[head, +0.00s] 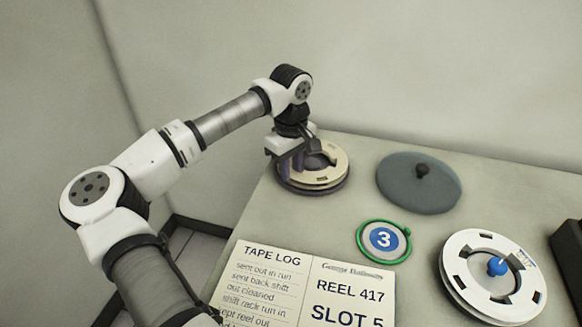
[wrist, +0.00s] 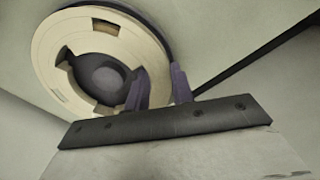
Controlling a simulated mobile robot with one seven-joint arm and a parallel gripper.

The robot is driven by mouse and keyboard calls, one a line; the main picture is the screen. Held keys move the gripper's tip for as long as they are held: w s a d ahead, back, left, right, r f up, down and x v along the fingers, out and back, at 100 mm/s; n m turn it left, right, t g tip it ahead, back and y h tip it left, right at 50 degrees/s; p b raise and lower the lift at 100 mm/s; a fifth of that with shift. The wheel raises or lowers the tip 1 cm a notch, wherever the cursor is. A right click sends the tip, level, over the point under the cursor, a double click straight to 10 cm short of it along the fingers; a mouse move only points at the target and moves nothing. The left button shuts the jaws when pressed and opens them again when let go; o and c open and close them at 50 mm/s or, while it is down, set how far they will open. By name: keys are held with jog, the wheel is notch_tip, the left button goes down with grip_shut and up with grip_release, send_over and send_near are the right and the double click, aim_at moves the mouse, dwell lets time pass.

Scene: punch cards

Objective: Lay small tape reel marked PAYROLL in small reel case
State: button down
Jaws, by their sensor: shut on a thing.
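A cream tape reel (head: 328,166) lies in or just over a round dark case (head: 328,189) at the table's far left corner. In the wrist view the reel (wrist: 52,68) shows slots and a dark round hub in its middle, with the dark case rim (wrist: 122,10) around its far edge. My gripper (head: 293,163) is shut on the reel's near rim; in the wrist view one purple finger is inside the ring and one outside. I cannot tell whether the reel rests fully on the case floor. No PAYROLL marking is legible on it.
A grey round lid (head: 405,185) with a dark knob lies right of the case. A green ring with a blue 3 tag (head: 384,240), a paper tape log (head: 310,290) and a larger white reel (head: 467,262) with a blue knob lie nearer. A dark box (head: 569,250) stands far right.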

jog(key=shift+f+b, duration=0.55)
jog(key=shift+f, duration=0.1)
jog(key=c, duration=1.1)
grip_release()
jog(key=c, duration=0.4)
jog(key=shift+r, duration=0.1)
jog(key=shift+r+p, duration=2.8)
jog(key=shift+r, duration=1.65)
